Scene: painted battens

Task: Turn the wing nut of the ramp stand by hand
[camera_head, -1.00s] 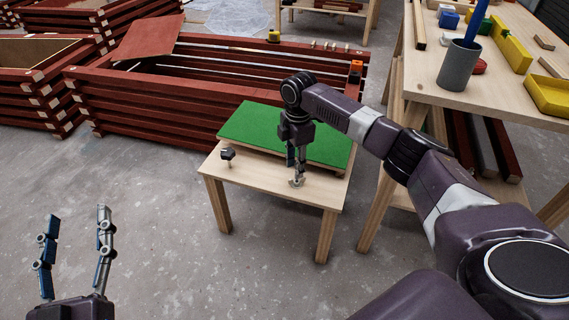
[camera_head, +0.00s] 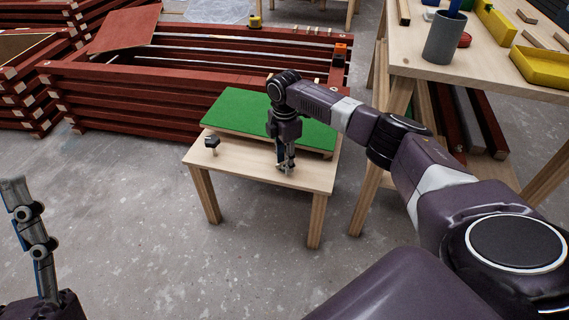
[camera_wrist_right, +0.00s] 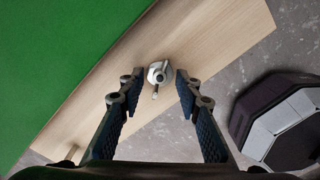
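The ramp stand (camera_head: 240,165) is a low wooden table with a green sloped board (camera_head: 240,112) on top. The wing nut (camera_wrist_right: 158,74) is a small metal piece on the bare wood beside the board, and one wing points toward my wrist. In the head view it is mostly hidden by my fingers. My right gripper (camera_wrist_right: 160,88) points down over it, open, one finger on each side, with gaps to both. The right gripper (camera_head: 285,160) also shows in the head view.
A black knob (camera_head: 211,142) stands on the stand's left part. A stack of red battens (camera_head: 140,95) is behind. A workbench (camera_head: 480,75) with a grey cup (camera_head: 442,38) and yellow tray (camera_head: 540,66) is at the right. The floor in front is clear.

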